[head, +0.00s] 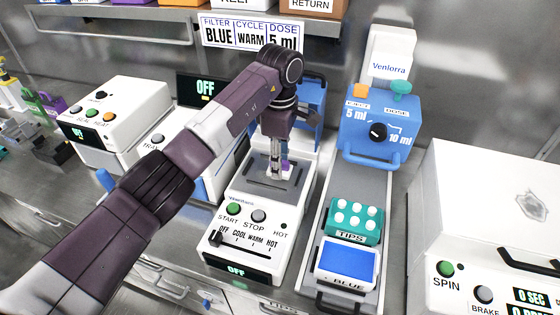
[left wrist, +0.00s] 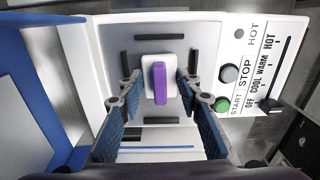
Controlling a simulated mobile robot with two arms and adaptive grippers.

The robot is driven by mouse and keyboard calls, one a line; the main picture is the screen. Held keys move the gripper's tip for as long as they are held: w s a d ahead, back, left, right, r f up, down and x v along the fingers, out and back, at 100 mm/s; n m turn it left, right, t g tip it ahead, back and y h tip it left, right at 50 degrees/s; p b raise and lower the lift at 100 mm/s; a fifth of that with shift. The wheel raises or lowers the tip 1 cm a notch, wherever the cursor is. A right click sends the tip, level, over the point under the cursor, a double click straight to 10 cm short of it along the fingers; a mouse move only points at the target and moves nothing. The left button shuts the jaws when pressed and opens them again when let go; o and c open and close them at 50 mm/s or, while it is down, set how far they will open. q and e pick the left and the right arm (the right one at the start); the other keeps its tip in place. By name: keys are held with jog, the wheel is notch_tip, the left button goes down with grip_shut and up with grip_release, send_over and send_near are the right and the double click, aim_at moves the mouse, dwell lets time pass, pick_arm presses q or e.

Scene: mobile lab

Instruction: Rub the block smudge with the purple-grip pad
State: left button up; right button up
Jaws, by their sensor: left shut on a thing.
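The pad is a white square with a raised purple grip (left wrist: 160,84). In the head view the pad (head: 279,174) is at the grey block plate (head: 258,193) of the white START/STOP unit. My left gripper (head: 281,165) comes down from above and is shut on the pad. In the left wrist view its fingers (left wrist: 158,88) flank the pad. I cannot tell whether the pad touches the plate. Dark slots show around it. No smudge can be made out; the pad and gripper cover part of the plate. My right gripper is not in view.
The unit's front has a START button (head: 233,209), a STOP button and a heat slider (head: 216,238). To the right are a teal tip rack (head: 354,236), a blue tray (head: 346,262) and a blue dispenser (head: 378,128). A white machine (head: 490,200) stands far right.

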pick_arm(q)
jog(key=shift+f+b, duration=0.35)
jog(key=shift+f, duration=0.2)
jog(key=shift+a, duration=0.15)
